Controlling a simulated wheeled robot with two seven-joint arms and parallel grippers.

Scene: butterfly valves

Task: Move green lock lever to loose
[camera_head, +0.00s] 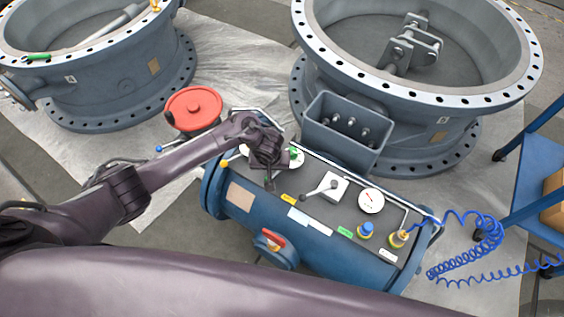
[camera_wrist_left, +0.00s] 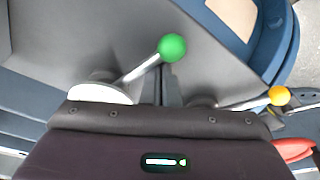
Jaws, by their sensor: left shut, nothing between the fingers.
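The green lock lever has a green ball knob (camera_wrist_left: 172,47) on a silver rod, which runs down-left to a white round base (camera_wrist_left: 100,93) in the left wrist view. In the head view, a bit of green (camera_head: 293,153) shows beside my left gripper (camera_head: 269,184), which hides most of the lever. My left gripper is shut and empty over the left end of the blue tank's dark top panel. In the left wrist view its thin dark fingertips (camera_wrist_left: 168,72) are just below the green knob and right of the rod; contact cannot be told. My right gripper is out of view.
A yellow-knobbed lever (camera_wrist_left: 278,96) is close on the right in the left wrist view. The blue tank's panel also carries a grey lever on a white block (camera_head: 330,188), a gauge (camera_head: 371,200) and hose fittings. A red handwheel (camera_head: 194,107) stands behind my left arm.

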